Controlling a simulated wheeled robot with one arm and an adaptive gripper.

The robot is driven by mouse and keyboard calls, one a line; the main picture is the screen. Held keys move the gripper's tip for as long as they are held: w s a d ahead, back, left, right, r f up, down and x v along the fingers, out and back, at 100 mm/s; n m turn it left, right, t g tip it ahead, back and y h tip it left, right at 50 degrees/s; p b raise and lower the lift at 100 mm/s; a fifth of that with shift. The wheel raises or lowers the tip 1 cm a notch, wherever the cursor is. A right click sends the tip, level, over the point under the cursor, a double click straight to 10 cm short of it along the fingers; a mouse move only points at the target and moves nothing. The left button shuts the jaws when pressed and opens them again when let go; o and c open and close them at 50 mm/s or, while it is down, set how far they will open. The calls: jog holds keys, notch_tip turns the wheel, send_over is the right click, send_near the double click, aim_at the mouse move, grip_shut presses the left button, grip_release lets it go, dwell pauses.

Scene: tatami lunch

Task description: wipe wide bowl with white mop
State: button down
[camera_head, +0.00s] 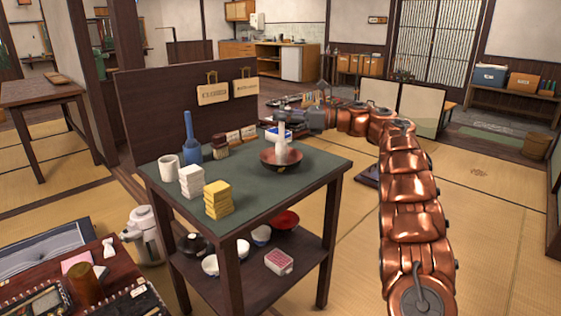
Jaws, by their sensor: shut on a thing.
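The wide bowl (267,161) is dark reddish-brown and shallow. It stands upright on the green top of the dark wooden table, toward its right side. The white mop (281,145) is upright, with its lower end in or just over the bowl; contact with the inside cannot be made out. My gripper (284,117) reaches in from the right and is shut on the upper part of the mop, above the bowl. The fingertips are small and partly hard to make out.
On the green tabletop (280,187) stand a blue bottle (190,140), a white cup (168,167), white blocks (191,181), yellow sponges (217,199) and a brush (220,149). The tabletop's front right is clear.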

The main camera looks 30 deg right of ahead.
jog(key=shift+f+b, duration=0.15)
jog(key=shift+b, duration=0.2)
jog(key=m+t+h+b, duration=0.1)
jog(key=b, duration=0.2)
jog(key=shift+a+f, duration=0.1)
jog(key=shift+f, duration=0.1)
jog(key=m+t+h+b, duration=0.1)
jog(key=h+b, duration=0.1)
jog(key=b, duration=0.3)
jog(key=shift+m+t, duration=0.3)
jog(key=shift+t, duration=0.1)
jog(key=m+t+h+b, duration=0.1)
jog(key=m+h+b, duration=0.1)
jog(key=m+h, duration=0.1)
jog(key=m+t+h+b, duration=0.1)
jog(key=m+h+b, duration=0.1)
jog(key=h, duration=0.3)
jog(key=a+m+t+h+b, duration=0.1)
jog(key=m+h+b, duration=0.2)
jog(key=h+b, duration=0.1)
jog(key=shift+w+r+m+h, duration=0.1)
jog(key=shift+r+m+h, duration=0.2)
jog(key=shift+r+h, duration=0.15)
jog(key=m+h+p, duration=0.2)
jog(key=h, duration=0.1)
jog(key=shift+r+g, duration=0.1)
jog(key=shift+g, duration=0.2)
jog(key=shift+d+f+m+h, duration=0.2)
jog(key=shift+m+h, duration=0.1)
jog(key=shift+h, duration=0.15)
